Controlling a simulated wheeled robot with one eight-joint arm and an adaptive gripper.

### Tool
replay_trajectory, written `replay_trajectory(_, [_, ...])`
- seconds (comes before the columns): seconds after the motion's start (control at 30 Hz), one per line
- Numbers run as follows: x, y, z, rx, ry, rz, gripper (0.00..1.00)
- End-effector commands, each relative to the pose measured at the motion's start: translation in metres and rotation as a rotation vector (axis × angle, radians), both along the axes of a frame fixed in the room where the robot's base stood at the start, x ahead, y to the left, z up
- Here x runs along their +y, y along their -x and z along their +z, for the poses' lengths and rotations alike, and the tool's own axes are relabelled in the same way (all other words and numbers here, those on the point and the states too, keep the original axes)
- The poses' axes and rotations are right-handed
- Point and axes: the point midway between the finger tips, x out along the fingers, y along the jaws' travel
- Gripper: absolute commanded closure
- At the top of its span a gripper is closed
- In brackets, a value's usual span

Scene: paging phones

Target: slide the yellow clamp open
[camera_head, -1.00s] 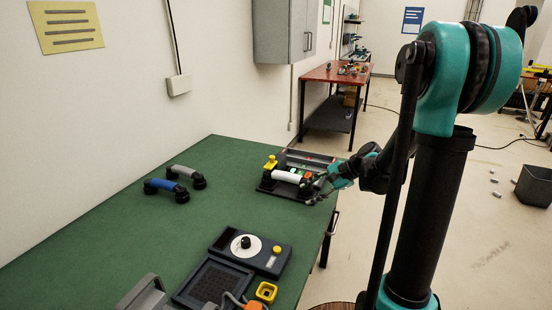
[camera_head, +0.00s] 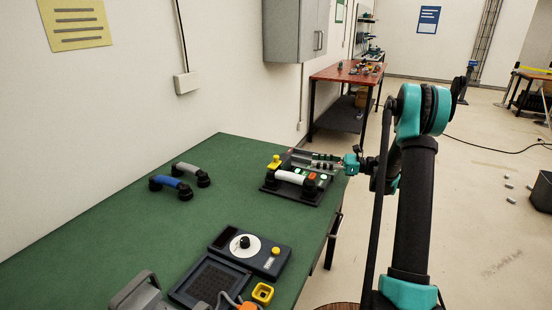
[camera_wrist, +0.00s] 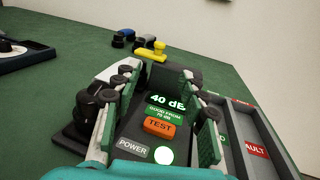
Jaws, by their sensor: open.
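The yellow clamp (camera_head: 275,162) stands at the far left corner of the dark test dock (camera_head: 271,190). In the wrist view the clamp (camera_wrist: 150,52) is beyond my fingertips, at upper middle. A white handset (camera_head: 288,177) lies on the dock, its near end dark and round. My gripper (camera_head: 314,164) is open and empty over the dock, to the right of the clamp and apart from it. In the wrist view its two fingers (camera_wrist: 162,75) frame a lit display (camera_wrist: 166,103) reading 40 dB, with an orange TEST button (camera_wrist: 158,127) below.
A blue handset (camera_head: 172,186) and a grey handset (camera_head: 190,172) lie on the green table (camera_head: 140,230) at left. A dial unit (camera_head: 248,250) and a small yellow square part (camera_head: 262,292) are nearer. A tray (camera_wrist: 255,135) labelled FAULT lies right of my fingers.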

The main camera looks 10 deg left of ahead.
Motion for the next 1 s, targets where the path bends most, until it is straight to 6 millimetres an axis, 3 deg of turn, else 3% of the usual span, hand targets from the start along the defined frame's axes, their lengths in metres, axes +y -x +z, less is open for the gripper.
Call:
replay_trajectory(0.17, [0.02, -0.001, 0.0, 0.001, -0.001, 0.003, 0.58])
replay_trajectory(0.8, [0.142, -0.011, 0.0, -0.001, 0.0, 0.003, 0.58])
replay_trajectory(1.0, [0.165, -0.014, 0.0, -0.001, 0.0, 0.002, 0.58])
